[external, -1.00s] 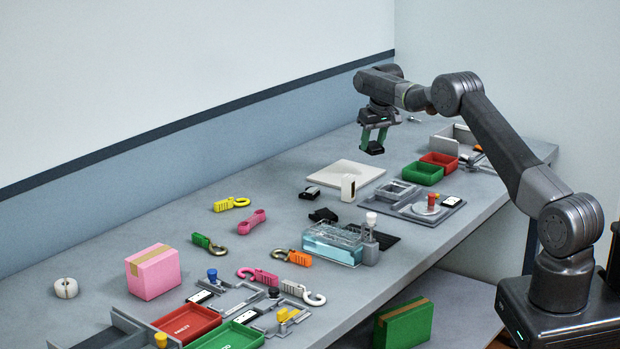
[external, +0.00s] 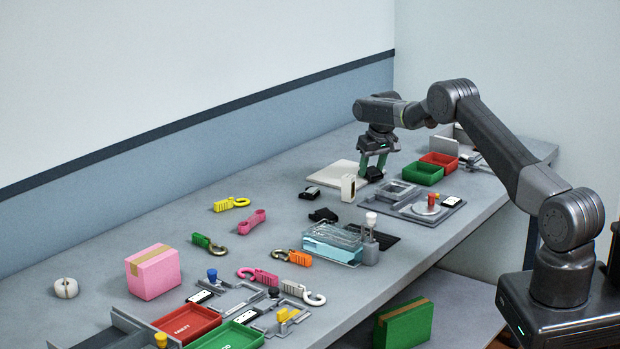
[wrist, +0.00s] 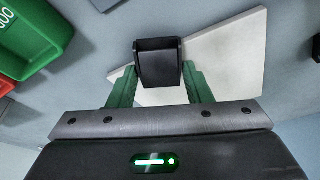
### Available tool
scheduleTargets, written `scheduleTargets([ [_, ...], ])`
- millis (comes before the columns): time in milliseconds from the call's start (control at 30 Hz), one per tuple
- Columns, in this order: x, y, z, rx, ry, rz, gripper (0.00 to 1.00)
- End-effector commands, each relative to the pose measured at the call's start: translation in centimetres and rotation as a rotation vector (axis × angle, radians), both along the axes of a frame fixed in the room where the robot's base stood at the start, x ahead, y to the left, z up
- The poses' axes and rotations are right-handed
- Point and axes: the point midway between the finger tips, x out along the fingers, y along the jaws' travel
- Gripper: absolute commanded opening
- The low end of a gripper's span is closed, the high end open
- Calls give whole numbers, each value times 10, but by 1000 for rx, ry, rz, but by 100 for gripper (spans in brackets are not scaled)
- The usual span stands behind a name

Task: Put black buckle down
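The black buckle (external: 374,174) is between the green fingertips of my gripper (external: 373,165), low over the right part of a pale flat board (external: 338,174). In the wrist view the black buckle (wrist: 158,62) sits between the two green fingers, which press on its sides. The pale board (wrist: 228,50) lies below it there. I cannot tell whether the buckle touches the board.
Green (external: 423,174) and red (external: 439,161) trays stand right of my gripper. A white upright block (external: 348,188) and another dark buckle (external: 312,193) are in front of the board. The table behind and left of the board is clear.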

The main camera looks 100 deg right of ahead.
Motion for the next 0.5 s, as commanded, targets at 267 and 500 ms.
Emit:
scheduleTargets([
  [267, 0, 0, 1, 0, 0, 0, 62],
  [500, 0, 1, 10, -3, -1, 0, 62],
])
